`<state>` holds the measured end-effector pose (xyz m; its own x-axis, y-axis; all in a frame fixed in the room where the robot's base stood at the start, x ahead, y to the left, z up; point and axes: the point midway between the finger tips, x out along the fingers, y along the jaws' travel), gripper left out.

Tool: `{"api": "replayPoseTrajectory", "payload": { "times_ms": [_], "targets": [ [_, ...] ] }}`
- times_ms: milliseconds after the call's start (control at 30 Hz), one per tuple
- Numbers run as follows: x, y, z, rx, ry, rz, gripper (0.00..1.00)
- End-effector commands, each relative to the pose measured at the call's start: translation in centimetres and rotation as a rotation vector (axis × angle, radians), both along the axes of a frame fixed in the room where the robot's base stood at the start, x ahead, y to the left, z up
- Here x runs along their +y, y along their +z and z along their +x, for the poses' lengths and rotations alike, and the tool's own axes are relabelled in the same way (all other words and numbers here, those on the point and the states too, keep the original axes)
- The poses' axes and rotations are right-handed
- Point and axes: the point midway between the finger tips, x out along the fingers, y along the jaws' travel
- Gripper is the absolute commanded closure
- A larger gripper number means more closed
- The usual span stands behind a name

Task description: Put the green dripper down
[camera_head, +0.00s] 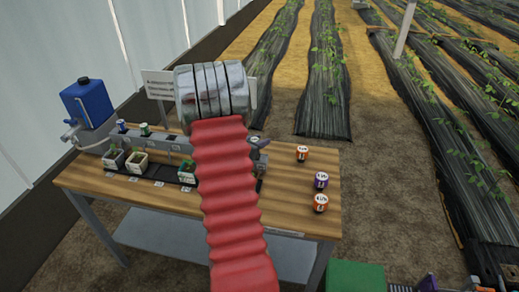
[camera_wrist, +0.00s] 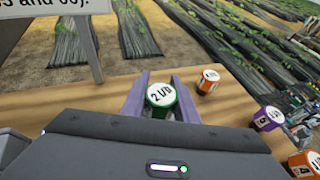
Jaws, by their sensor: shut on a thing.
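The green dripper (camera_wrist: 161,95) has a white top marked "2 l/h" and shows in the wrist view. My gripper (camera_wrist: 161,99) is shut on it, with a purple-grey finger on each side. Wood of the bench shows around and beyond it; I cannot tell whether its base touches the wood. In the head view my red arm and its metal wrist hide the middle of the bench, and the held dripper is not clearly visible there.
On the wooden bench (camera_head: 120,190), an orange dripper (camera_head: 302,153), a purple dripper (camera_head: 321,181) and another orange dripper (camera_head: 320,203) stand at the right. Small pots (camera_head: 137,163), a blue tank (camera_head: 87,103) and a sign (camera_head: 158,84) are left. Bare wood lies around the right-hand drippers.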

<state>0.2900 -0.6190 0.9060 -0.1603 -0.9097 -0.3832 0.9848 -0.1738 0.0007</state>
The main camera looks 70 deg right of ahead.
Motion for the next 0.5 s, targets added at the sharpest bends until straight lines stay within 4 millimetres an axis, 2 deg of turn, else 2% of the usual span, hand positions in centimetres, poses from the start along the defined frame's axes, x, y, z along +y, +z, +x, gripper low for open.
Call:
{"api": "replayPoseTrajectory", "payload": {
  "times_ms": [267, 500],
  "targets": [
    [0.0, -0.3, 0.0, 0.001, 0.000, 0.000, 0.94],
    [0.0, -2.9, 0.0, 0.002, 0.000, 0.001, 0.94]
  ]
}}
